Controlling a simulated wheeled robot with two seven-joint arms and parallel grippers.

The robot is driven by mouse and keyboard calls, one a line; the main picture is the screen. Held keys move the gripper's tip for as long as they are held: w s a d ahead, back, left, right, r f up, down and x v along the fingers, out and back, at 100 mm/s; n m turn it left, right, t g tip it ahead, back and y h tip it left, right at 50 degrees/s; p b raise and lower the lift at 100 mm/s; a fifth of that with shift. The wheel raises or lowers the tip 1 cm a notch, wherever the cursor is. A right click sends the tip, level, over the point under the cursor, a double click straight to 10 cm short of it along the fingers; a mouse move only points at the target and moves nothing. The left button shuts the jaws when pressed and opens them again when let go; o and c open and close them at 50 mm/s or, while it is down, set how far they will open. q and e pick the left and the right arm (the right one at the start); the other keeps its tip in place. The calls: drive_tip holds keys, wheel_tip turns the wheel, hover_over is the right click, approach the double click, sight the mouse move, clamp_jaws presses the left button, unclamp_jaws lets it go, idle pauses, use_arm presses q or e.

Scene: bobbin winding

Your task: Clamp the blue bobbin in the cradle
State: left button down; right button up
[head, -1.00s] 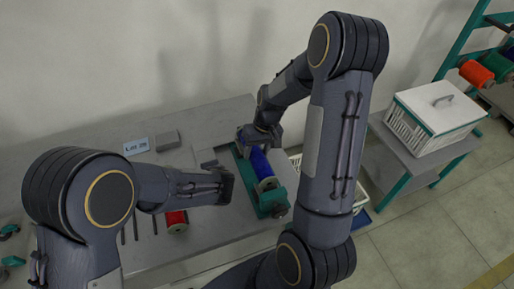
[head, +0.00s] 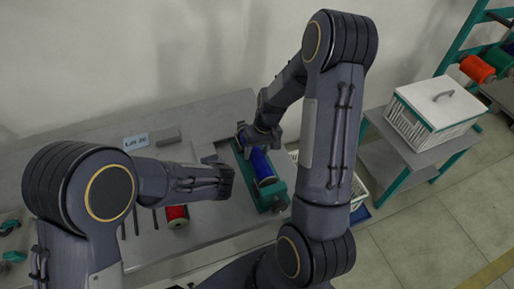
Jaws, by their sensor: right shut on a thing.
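The blue bobbin (head: 262,166) lies lengthwise along the green cradle (head: 277,201) on the bench. My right gripper (head: 256,143) is at the bobbin's far end and appears shut on it; its fingers hide that end and part of the cradle. I cannot tell whether the bobbin is fully seated. My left gripper (head: 226,181) hangs over the bench to the left of the cradle, apart from it. Whether its jaws are open does not show.
A red bobbin (head: 177,213) lies on the grey bench (head: 205,228) beside dark rods. A small label sign (head: 135,143) and a grey block (head: 168,137) stand at the back. A lidded white crate (head: 438,108) sits on a side trolley. A bobbin rack (head: 478,68) is at the far right.

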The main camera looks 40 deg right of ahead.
use_arm(q)
drive_tip(key=shift+w+r, duration=0.1)
use_arm(e)
drive_tip(key=o, duration=1.2)
